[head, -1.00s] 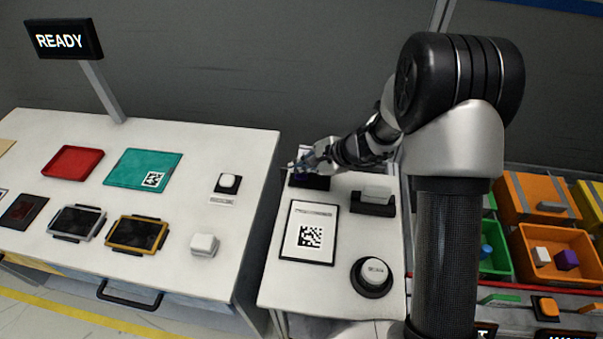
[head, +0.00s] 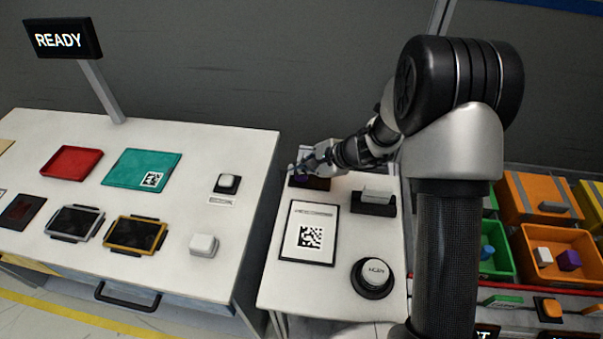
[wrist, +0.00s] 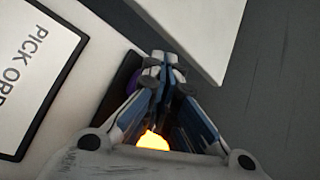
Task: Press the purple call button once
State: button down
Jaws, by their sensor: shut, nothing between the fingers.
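The purple call button (head: 300,180) sits on a dark base at the far left corner of the small white table. My gripper (head: 294,171) is shut and empty, with its fingertips at the button in the head view and hiding part of it. I cannot tell whether the fingertips touch the button.
A framed code sheet (head: 308,233), a round button (head: 375,273) and a light block on a dark base (head: 376,196) share the small table. A larger white table (head: 80,130) stands left across a narrow gap. Orange bins (head: 565,252) are at the right.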

aim_at(301, 177)
dwell(0.3)
jog(key=shift+r+p, duration=0.55)
jog(key=shift+r, duration=0.35)
jog(key=shift+r, duration=0.1)
jog(key=shift+r+p, duration=1.65)
jog(key=shift+r, duration=0.75)
